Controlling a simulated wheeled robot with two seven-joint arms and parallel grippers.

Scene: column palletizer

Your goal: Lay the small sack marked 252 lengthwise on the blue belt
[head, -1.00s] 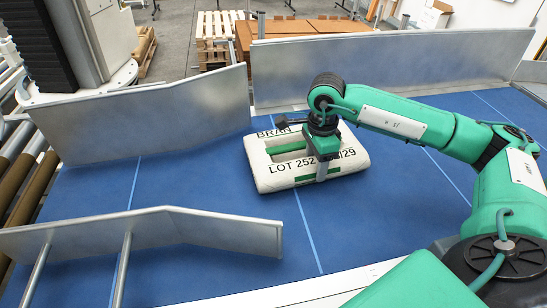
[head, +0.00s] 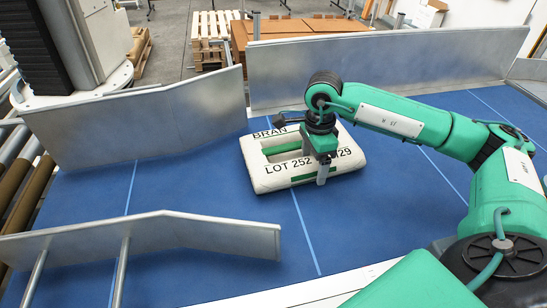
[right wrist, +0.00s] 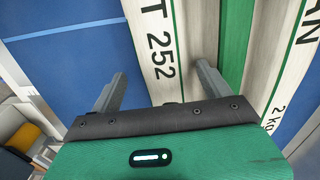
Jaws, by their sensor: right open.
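A white sack (head: 262,183) with green stripes and printing "BRAN" and "LOT 252" lies flat on the blue belt (head: 215,195). Its long side runs roughly left to right in the head view, across a pale belt line. My right gripper (head: 322,176) is open at the sack's right half and hides part of the lettering. In the right wrist view the open fingers (right wrist: 160,84) stand apart, one near the sack's edge beside the belt, the other over the sack (right wrist: 165,50). Whether they touch it, I cannot tell. My left gripper is out of view.
Metal guide plates stand at the back (head: 390,65), the left back (head: 140,118) and the left front (head: 150,240) of the belt. Rollers (head: 30,190) lie at the far left. The belt left of the sack is clear.

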